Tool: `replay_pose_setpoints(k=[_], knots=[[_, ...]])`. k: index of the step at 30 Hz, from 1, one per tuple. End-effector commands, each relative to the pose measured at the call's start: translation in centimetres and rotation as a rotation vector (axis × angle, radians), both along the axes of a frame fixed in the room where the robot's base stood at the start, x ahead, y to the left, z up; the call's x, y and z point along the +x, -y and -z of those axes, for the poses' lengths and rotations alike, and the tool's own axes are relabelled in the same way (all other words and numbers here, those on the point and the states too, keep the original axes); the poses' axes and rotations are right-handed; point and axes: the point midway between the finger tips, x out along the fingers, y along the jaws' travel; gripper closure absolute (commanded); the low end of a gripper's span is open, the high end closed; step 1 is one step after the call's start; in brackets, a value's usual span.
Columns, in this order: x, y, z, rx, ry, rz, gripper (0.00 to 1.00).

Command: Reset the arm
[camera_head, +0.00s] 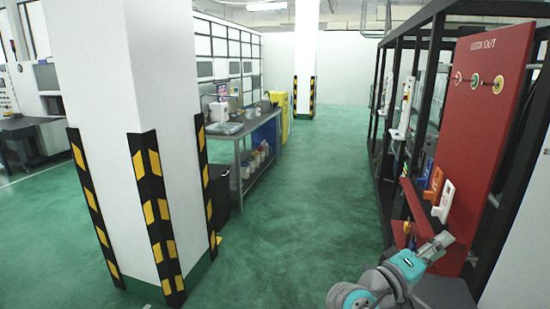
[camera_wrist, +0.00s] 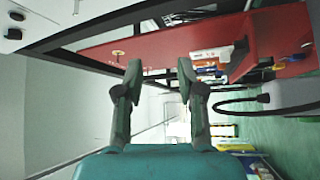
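My arm shows at the lower right of the head view, its teal and grey joints in front of the red lockout board (camera_head: 488,95). My gripper (camera_wrist: 157,68) shows in the wrist view with its two grey fingers apart and nothing between them. Behind the fingers the red board (camera_wrist: 280,40) appears turned on its side. The fingertips look apart from the board. The gripper itself cannot be made out clearly in the head view.
A white pillar (camera_head: 100,80) with black and yellow guards stands at the left. A workbench (camera_head: 240,140) with containers lies beyond it. A black frame (camera_head: 405,75) stands behind the red board. The green floor (camera_head: 315,170) between is clear.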

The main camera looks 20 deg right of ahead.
Motion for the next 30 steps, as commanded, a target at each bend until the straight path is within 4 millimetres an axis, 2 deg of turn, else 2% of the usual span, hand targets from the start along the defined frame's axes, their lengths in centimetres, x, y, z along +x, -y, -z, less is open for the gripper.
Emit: replay_pose_setpoints(k=[1,7,14,21,26,30], knots=[[0.3,-0.5,2.1,0.005,-0.024,-0.058,0.61],[1.1,-3.0,9.5,0.052,-0.071,-0.302,0.61],[-0.2,-7.0,17.5,0.156,-0.09,-0.567,0.61],[-3.9,-12.0,24.6,0.321,-0.07,-0.808,0.61],[-7.5,-15.4,28.2,0.456,-0.034,-0.944,0.61],[-11.2,-18.2,30.4,0.587,0.017,-1.039,0.61]])
